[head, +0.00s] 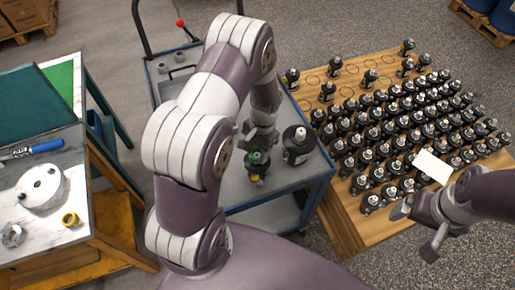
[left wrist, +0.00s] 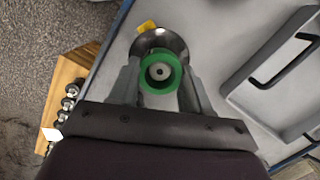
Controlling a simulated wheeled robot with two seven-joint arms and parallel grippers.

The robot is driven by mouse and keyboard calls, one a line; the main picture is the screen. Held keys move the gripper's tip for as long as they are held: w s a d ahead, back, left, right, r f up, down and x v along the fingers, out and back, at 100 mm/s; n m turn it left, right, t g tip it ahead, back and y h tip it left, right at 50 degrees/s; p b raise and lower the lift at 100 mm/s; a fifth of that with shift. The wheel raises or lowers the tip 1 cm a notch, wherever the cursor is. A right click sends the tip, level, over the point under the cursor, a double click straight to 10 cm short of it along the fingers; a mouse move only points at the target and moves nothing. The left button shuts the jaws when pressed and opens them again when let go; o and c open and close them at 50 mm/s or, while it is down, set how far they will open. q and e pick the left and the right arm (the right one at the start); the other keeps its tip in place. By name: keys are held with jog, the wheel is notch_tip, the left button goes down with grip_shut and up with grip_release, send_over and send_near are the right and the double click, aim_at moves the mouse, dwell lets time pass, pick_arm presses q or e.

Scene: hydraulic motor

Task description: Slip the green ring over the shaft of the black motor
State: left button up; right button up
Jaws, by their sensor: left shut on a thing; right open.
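The green ring (head: 258,156) is between the fingers of my left gripper (head: 260,140), which is shut on it above the blue cart. In the left wrist view the ring (left wrist: 160,72) sits between the two fingertips (left wrist: 160,80). A grey round shaft end shows in its opening, with a dark motor with a shiny rim (left wrist: 165,43) and a yellow part behind. I cannot tell how far the ring is down the shaft. In the head view this small motor (head: 256,179) stands upright under the ring, partly hidden. My right gripper (head: 418,230) is open and empty at the right.
A larger black motor (head: 298,146) stands just right of the ring on the cart (head: 240,192). A wooden table (head: 345,225) holds rows of black motors and a white card (head: 432,166). A workbench (head: 85,215) at left holds a white housing (head: 41,187) and a yellow ring (head: 70,219).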

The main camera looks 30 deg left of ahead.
pick_arm(q)
jog(key=shift+f, duration=0.55)
jog(key=o, duration=1.1)
jog(key=shift+r, duration=0.1)
notch_tip(320, 180, up, 6)
jog(key=p, duration=0.5)
